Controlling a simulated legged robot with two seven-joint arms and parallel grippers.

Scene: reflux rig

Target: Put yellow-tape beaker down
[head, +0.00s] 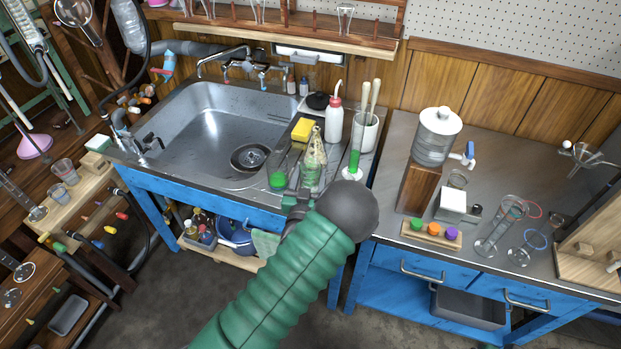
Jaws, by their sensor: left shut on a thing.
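My left gripper (297,197) is over the front edge of the sink's drainboard (266,196), partly hidden by my own wrist. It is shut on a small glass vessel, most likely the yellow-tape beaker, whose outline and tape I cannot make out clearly. A clear conical glass (313,160) with a greenish tint stands just beyond the fingers. A green patch (278,180) shows to the left of the fingers. I cannot tell whether the held vessel touches the drainboard. My right gripper is not in view.
The sink basin (215,130) lies to the left. The right-hand bench (397,150) holds a water jug (436,139) and glassware.

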